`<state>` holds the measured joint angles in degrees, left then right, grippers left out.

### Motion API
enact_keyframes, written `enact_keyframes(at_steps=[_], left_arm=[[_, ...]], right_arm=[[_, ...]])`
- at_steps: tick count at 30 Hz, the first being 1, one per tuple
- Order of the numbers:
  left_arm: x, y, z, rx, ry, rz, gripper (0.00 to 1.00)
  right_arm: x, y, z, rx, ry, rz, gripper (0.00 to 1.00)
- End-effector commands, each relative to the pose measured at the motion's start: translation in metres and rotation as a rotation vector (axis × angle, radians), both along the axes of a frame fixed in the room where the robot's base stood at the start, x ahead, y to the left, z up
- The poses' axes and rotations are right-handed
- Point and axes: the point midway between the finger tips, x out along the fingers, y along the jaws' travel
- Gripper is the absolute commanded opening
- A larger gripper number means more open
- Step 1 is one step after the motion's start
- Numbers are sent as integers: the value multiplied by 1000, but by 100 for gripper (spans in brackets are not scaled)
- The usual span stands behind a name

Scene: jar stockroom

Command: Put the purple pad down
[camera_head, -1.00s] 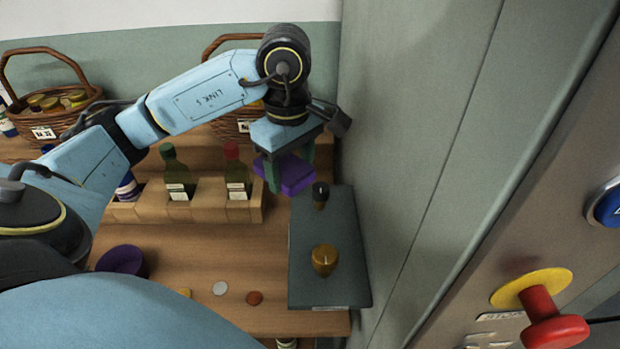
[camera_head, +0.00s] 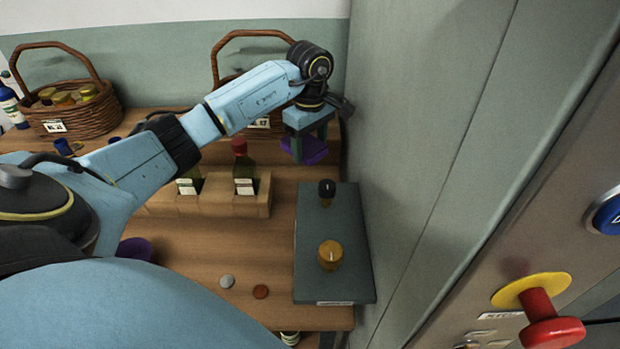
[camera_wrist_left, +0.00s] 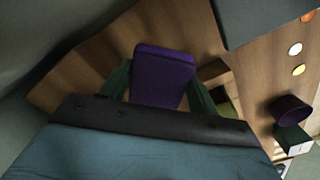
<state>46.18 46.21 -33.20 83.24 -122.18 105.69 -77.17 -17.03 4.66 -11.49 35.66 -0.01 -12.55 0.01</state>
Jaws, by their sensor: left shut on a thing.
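The purple pad (camera_head: 313,151) is between the fingers of my left gripper (camera_head: 309,150), near the back right of the wooden table beside the grey wall. My left gripper is shut on the pad. In the left wrist view the pad (camera_wrist_left: 162,77) shows as a dark purple block between the two green fingers, with wood beyond it. I cannot tell whether the pad touches the wood. My right gripper is not in view.
Wicker baskets, one at far left (camera_head: 88,121), stand behind. A purple bowl (camera_head: 138,250) and two discs lie on the front wood.

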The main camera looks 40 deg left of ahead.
Motion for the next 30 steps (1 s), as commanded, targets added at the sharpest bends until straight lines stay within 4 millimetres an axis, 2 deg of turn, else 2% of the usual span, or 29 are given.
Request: enact_keyframes(at_steps=[1, 3, 9, 14, 22, 30], left_arm=[[-2, -1, -16, -3, 6, -1, 28], [-1, -1, -34, -3, 6, 0, 28], [-1, -1, -66, -3, 1, 0, 28], [0, 0, -75, -1, 0, 0, 28], [-1, -1, -109, -2, 1, 1, 28], [0, 0, -110, 0, -1, 0, 28]], right_arm=[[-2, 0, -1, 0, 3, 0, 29], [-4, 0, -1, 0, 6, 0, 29], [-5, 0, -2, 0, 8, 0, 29], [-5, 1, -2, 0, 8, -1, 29], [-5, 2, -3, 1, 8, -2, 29], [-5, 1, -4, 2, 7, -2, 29]])
